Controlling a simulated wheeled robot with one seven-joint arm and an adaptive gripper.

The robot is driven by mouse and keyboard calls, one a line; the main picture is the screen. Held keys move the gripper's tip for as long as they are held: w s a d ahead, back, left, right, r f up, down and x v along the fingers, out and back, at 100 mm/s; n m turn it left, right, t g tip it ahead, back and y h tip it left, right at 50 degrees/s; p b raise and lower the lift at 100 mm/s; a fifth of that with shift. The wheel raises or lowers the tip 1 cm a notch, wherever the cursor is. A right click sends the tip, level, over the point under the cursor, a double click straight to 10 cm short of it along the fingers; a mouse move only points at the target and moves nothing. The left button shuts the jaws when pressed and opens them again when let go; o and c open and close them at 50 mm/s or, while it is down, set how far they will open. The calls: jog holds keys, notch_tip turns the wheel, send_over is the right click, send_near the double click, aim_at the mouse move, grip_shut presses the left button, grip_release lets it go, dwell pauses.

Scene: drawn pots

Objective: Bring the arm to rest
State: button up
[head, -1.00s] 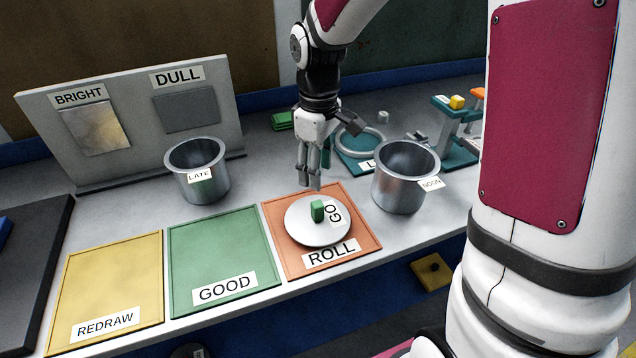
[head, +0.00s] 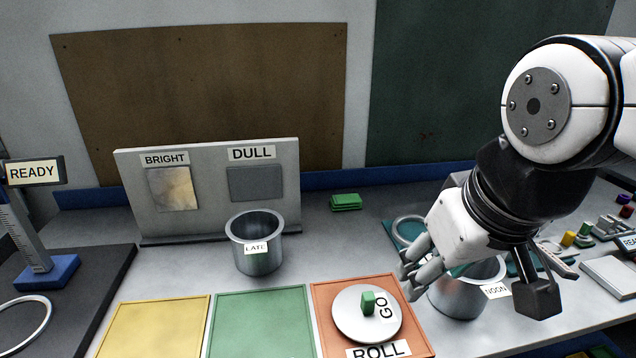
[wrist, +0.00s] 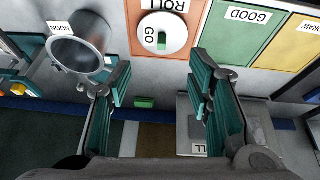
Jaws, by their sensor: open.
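My gripper (head: 412,275) is open and empty, raised over the bench just left of the NOON pot (head: 462,298), part of which it hides in the head view. In the wrist view my gripper's (wrist: 160,95) teal-padded fingers stand wide apart with nothing between them. The NOON pot also shows in the wrist view (wrist: 82,50) at upper left. The LATE pot (head: 258,258), grey metal, stands upright in front of the BRIGHT and DULL board. A green block (head: 368,302) sits on the white GO disc (head: 350,322) on the orange ROLL tray (head: 326,296).
The green tray (head: 262,325) and yellow tray (head: 155,330) lie left of the ROLL tray. The sample board (head: 215,158) stands behind the LATE pot. Small green blocks (head: 346,202) lie at the back. Several fixtures crowd the right.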

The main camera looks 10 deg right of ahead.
jog(key=shift+s+m, duration=0.4)
jog(key=shift+s, duration=0.7)
